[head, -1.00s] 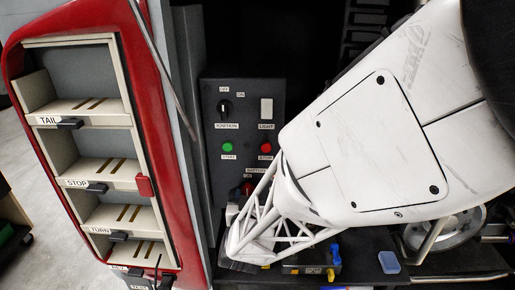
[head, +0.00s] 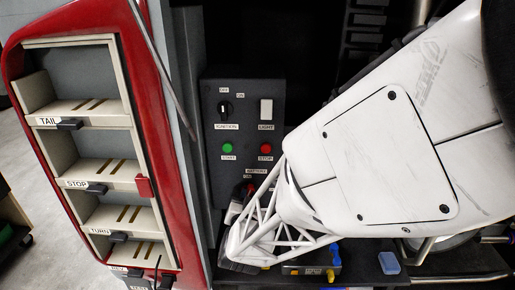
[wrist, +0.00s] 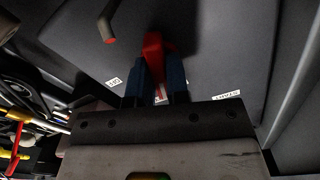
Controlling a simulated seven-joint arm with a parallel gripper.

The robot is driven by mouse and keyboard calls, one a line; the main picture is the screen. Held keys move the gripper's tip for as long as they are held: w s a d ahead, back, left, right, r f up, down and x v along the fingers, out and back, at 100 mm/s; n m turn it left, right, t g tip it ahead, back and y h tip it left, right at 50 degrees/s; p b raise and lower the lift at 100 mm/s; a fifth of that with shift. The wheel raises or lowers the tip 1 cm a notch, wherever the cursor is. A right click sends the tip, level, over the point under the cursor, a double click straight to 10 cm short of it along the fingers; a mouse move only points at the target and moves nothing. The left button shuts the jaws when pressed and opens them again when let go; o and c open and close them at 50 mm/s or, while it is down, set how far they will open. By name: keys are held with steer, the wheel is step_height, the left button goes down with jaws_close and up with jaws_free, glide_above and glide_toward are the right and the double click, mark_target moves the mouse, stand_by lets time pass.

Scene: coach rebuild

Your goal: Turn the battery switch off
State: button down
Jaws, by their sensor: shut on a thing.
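The battery switch has a red handle (wrist: 153,47), which stands between the two blue fingers of my gripper (wrist: 157,72) in the wrist view. My gripper is shut on this handle. In the head view the red of the battery switch (head: 250,187) shows low on the dark control panel (head: 213,150), under the BATTERY label (head: 256,170). My white arm partly hides it there. I cannot tell from these views whether the handle points to on or off.
Above the switch, the panel carries an ignition knob (head: 225,107), a light switch (head: 266,109), a green start button (head: 227,148) and a red stop button (head: 265,148). A red-edged lamp housing (head: 160,140) stands close on the left. A blue item (head: 389,263) lies on the shelf below.

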steer(key=shift+m, duration=1)
steer(key=m, duration=0.5)
steer(key=shift+m, duration=0.8)
steer(key=m, duration=0.2)
steer(key=shift+m, duration=1.7)
